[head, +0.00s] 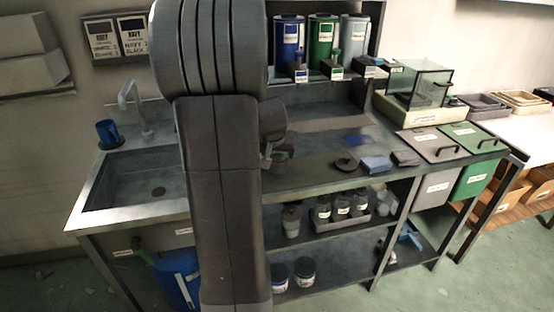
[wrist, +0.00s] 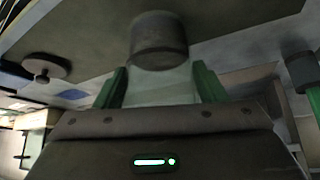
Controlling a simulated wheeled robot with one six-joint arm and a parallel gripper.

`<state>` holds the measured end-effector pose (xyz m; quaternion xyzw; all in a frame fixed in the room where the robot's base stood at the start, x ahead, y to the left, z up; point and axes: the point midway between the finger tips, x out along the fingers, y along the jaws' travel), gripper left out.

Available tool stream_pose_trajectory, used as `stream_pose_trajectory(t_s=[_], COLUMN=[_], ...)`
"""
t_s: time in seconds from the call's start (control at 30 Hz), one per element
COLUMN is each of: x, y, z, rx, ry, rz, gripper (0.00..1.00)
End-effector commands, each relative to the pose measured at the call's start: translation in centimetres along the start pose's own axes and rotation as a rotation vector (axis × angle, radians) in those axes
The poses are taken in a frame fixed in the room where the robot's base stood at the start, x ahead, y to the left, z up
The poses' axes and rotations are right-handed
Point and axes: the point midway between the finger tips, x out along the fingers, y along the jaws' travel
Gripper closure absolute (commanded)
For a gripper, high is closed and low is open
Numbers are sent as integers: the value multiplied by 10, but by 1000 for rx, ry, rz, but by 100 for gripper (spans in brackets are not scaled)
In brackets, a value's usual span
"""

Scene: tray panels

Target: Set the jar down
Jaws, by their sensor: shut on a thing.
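The jar (wrist: 159,42) shows in the wrist view with a dark round lid and a pale, see-through body. My gripper (wrist: 160,84) has its green fingers on both sides of the body and is shut on it. The picture is blurred, and I cannot tell whether the jar's base touches anything. In the head view my arm hides most of my gripper and the jar; a small dark part shows beside the arm, over the grey worktop (head: 310,178).
A sink (head: 145,190) is at left. Lidded bins (head: 430,143) stand at right. Several jars (head: 340,205) stand in a tray on the shelf below.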

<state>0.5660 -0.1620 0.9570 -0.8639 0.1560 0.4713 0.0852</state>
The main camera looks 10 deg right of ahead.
Motion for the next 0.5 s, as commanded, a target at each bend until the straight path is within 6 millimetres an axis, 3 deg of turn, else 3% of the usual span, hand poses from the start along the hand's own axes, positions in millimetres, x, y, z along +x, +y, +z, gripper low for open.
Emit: stream_pose_trajectory(t_s=[0.13,0.5], x=[17,21], y=[0,0], z=[11,13], rx=[0,0], ry=[-1,1], rz=[0,-1], gripper=[75,75])
